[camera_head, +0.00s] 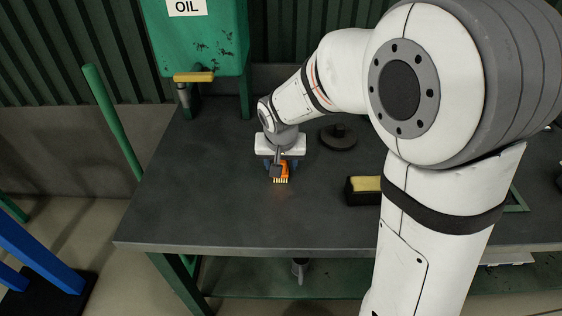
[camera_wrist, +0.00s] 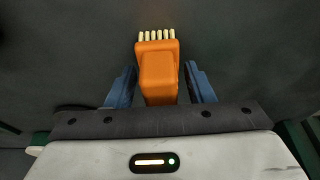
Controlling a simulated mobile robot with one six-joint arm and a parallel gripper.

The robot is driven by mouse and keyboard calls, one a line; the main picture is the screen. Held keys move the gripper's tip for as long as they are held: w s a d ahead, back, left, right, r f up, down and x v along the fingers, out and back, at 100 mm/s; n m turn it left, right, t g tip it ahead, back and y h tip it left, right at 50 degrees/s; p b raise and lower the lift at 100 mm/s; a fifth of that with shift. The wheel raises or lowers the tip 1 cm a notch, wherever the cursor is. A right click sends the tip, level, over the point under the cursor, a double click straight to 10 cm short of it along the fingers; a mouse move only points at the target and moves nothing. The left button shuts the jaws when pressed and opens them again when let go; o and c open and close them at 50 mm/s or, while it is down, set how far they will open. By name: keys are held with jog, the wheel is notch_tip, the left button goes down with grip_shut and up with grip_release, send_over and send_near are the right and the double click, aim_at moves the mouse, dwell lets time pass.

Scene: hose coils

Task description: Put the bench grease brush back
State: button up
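The grease brush (camera_head: 283,174) is orange with a row of cream bristles, at the middle of the dark bench top (camera_head: 215,205). In the wrist view the brush (camera_wrist: 158,76) lies between the two blue fingers of my gripper (camera_wrist: 160,66), bristles pointing away from the palm. A narrow dark gap shows on each side of it, so the fingers look open around it and not closed on it. In the head view my gripper (camera_head: 281,164) points down over the brush and hides part of it. I cannot tell its exact height above the bench.
A green oil tank (camera_head: 205,45) with a yellow-handled tap stands at the back left. A round dark lidded piece (camera_head: 338,138) lies behind and right of my gripper. A black block with a yellow top (camera_head: 364,188) sits to the right, partly behind my arm. The bench's left front is clear.

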jog(key=shift+o, duration=0.9)
jog(key=shift+r, duration=0.2)
jog(key=p+v, duration=0.2)
jog(key=v, duration=1)
jog(key=s+d+f+g, duration=0.1)
jog(key=s+d+f, duration=0.3)
jog(key=s+d, duration=1)
jog(key=shift+s+d, duration=0.15)
jog(key=shift+s, duration=0.8)
